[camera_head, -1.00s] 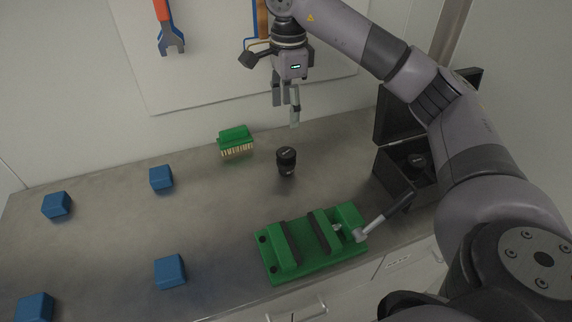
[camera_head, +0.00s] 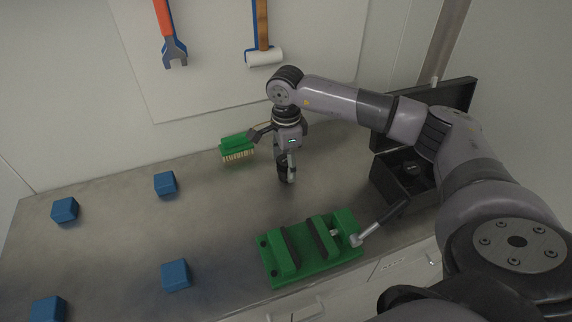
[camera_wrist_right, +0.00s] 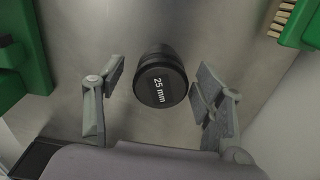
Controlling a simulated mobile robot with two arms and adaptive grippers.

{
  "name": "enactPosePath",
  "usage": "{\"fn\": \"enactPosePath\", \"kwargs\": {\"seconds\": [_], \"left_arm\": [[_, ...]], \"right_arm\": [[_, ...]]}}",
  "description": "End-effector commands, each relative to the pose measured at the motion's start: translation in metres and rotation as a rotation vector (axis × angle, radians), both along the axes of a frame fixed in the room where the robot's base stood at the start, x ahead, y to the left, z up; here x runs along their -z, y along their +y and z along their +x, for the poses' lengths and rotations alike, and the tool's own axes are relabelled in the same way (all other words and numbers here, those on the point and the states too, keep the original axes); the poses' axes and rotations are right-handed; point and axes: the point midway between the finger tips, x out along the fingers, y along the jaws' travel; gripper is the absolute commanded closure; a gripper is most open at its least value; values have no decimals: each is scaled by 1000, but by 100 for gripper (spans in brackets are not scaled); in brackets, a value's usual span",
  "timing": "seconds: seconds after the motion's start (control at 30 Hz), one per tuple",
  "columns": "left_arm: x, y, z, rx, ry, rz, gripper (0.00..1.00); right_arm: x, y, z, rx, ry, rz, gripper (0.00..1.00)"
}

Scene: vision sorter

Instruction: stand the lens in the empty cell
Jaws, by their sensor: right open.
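The black lens (camera_head: 285,172) stands upright on the grey bench, mostly covered by my right gripper (camera_head: 287,168) in the head view. In the right wrist view the lens (camera_wrist_right: 161,80) shows its top, marked "25 mm". The two fingers of my right gripper (camera_wrist_right: 160,98) are open on either side of it, with gaps visible on both sides. The black case (camera_head: 385,180) stands open at the right of the bench, with another black lens (camera_head: 411,168) inside. My arm covers part of the case, and I cannot make out the empty cell. My left gripper is out of view.
A green vise (camera_head: 298,252) with a grey-and-black handle sits at the front, between lens and bench edge. Several blue blocks (camera_head: 165,183) are spread over the left side. A wrench and hammer hang on the back board.

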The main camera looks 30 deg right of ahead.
Motion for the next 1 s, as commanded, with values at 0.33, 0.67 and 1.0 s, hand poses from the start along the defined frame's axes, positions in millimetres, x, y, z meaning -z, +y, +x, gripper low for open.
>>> {"fn": "enactPosePath", "kwargs": {"seconds": [0.33, 0.67, 1.0], "left_arm": [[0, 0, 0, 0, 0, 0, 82], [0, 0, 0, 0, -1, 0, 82], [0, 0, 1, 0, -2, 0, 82]], "right_arm": [[1, 0, 0, 1, -1, 0, 45], [1, 0, 0, 1, -1, 0, 67], [1, -1, 0, 1, -1, 0, 90]]}}
